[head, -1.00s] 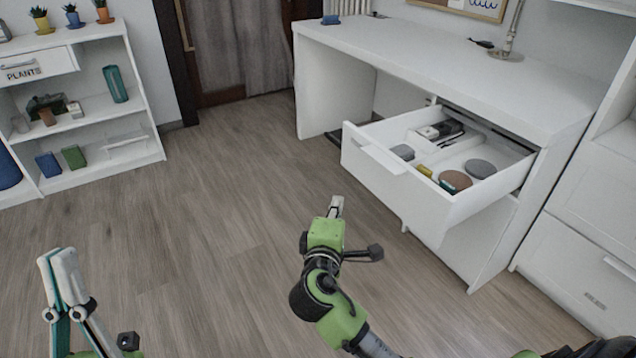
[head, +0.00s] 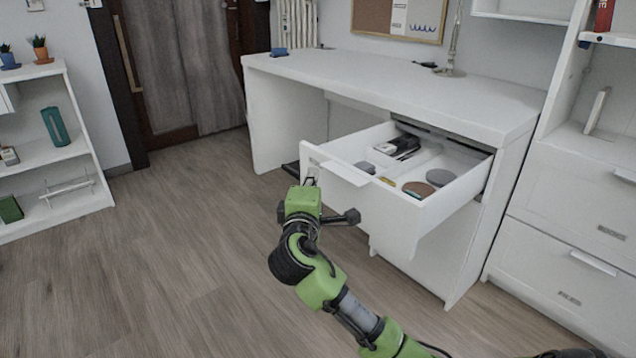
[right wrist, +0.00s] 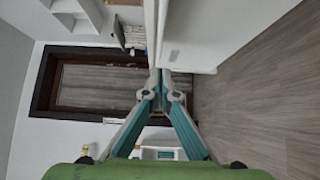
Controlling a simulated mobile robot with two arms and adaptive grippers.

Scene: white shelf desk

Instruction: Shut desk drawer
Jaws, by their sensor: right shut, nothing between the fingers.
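The desk drawer (head: 384,218) is pulled out of the white desk (head: 400,88) in the head view, with its front facing left toward my arm. Its handle (head: 348,173) is a white bar near the top of the front. Inside lie a round brown item, grey items and a dark device. My right gripper (head: 310,180) is shut and empty, just left of the drawer front; I cannot tell whether it touches. In the right wrist view the right fingertips (right wrist: 160,78) are together, beside the white drawer front (right wrist: 188,35). My left gripper is out of view.
A white drawer cabinet (head: 560,230) stands right of the desk. A white shelf (head: 50,150) with small items stands at the far left. A lamp (head: 450,45) stands on the desktop. The wooden floor on the left is clear.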

